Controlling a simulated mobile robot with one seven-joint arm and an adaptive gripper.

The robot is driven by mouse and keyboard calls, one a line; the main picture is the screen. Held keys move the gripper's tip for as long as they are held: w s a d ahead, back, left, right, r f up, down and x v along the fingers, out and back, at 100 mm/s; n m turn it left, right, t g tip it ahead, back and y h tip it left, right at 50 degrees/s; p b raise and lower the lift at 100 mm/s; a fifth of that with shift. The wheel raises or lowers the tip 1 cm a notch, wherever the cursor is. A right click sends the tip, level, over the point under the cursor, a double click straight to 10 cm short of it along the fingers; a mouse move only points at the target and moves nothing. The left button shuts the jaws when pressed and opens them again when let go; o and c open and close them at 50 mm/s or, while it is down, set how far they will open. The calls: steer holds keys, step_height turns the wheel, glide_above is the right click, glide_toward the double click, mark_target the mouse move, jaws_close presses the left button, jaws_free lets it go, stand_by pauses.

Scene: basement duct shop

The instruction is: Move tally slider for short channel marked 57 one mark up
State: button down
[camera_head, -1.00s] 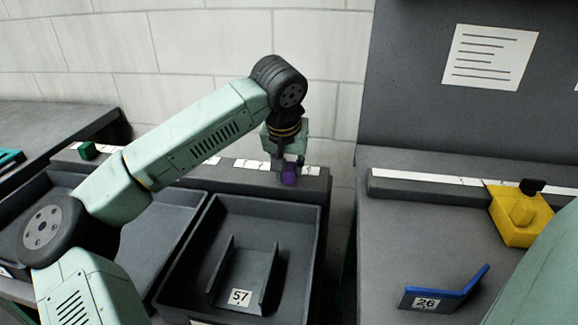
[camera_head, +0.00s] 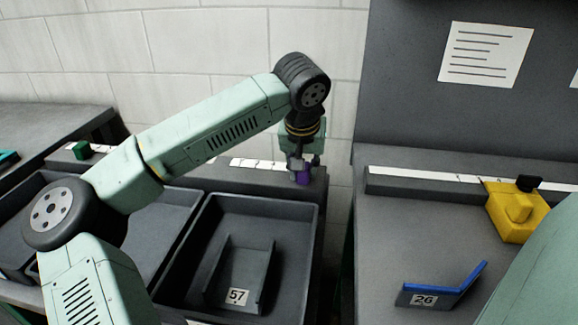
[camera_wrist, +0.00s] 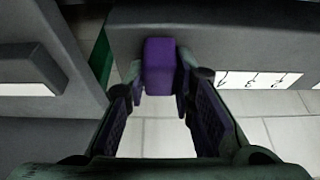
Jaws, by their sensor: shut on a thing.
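The purple tally slider (camera_head: 303,177) sits at the right end of the tally rail (camera_head: 215,178) behind the dark bins. My gripper (camera_head: 304,164) reaches down to it from above. In the wrist view the purple slider (camera_wrist: 160,66) is between the fingertips, and the gripper is shut on it. The white marked strip (camera_head: 252,164) shows to the left of the slider in the head view; its exact mark is hidden. The short channel marked 57 (camera_head: 240,268) lies in the bin below the rail.
A green slider (camera_head: 82,150) sits farther left on the rail. The bin (camera_head: 313,235) holds the channel. On the right bench are a blue angle piece marked 26 (camera_head: 445,288), a yellow block (camera_head: 515,210) and another marked rail (camera_head: 400,182). A gap separates the benches.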

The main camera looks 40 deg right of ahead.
steer(key=shift+s+d, duration=0.15)
steer(key=shift+s, duration=0.05)
steer(key=c, duration=1.4)
jaws_free()
steer(key=shift+d, duration=0.1)
steer(key=shift+o, duration=0.2)
steer(key=shift+r, duration=0.15)
steer(key=v, duration=1.2)
